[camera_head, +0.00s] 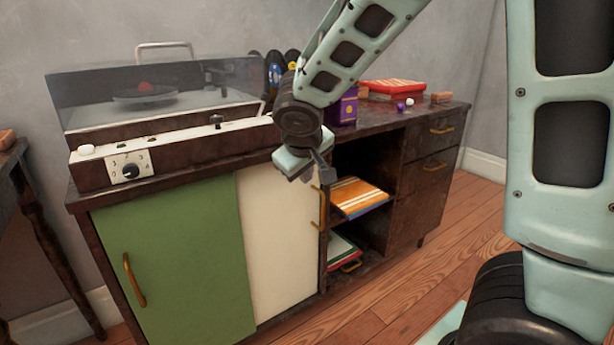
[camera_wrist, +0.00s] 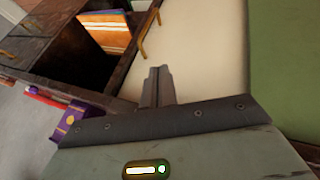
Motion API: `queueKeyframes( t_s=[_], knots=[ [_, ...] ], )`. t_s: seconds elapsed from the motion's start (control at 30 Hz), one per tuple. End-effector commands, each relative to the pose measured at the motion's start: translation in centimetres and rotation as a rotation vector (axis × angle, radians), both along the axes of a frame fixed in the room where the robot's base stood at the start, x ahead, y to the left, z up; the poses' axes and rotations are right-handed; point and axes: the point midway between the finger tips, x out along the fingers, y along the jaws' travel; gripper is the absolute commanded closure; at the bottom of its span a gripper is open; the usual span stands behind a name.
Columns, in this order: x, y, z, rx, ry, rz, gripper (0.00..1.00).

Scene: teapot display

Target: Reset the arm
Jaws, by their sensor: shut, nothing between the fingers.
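My gripper (camera_head: 322,176) hangs from my pale green arm in front of the cabinet, near the right edge of its cream door (camera_head: 278,240). In the wrist view my gripper (camera_wrist: 157,72) shows its two fingers pressed together, with nothing held. The cream door also fills the middle of the wrist view (camera_wrist: 205,45). My arm is bent, coming down from the top of the head view, and it hides part of the cabinet top.
A record player (camera_head: 150,150) with a clear lid stands on the cabinet. A purple box (camera_head: 345,108), a red box (camera_head: 390,88) and small items sit to its right. Open shelves hold an orange striped sleeve (camera_head: 358,197). The green door (camera_head: 180,260) is at left. Wooden floor (camera_head: 450,240) is clear at right.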

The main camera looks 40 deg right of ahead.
Motion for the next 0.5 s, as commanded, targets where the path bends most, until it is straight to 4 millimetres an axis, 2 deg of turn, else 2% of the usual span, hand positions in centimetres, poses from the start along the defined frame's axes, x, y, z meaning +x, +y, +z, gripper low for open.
queueKeyframes(
  t_s=[0.1,0.37,0.47,0.5],
  knots=[
    [-0.3,0.3,0.7,0.000,0.001,0.001,1.00],
    [-0.7,0.9,0.6,0.006,0.008,0.009,1.00],
    [-2.2,3.2,0.0,0.036,0.049,0.048,1.00],
    [-3.3,4.7,-0.4,0.054,0.076,0.076,1.00]
  ],
)
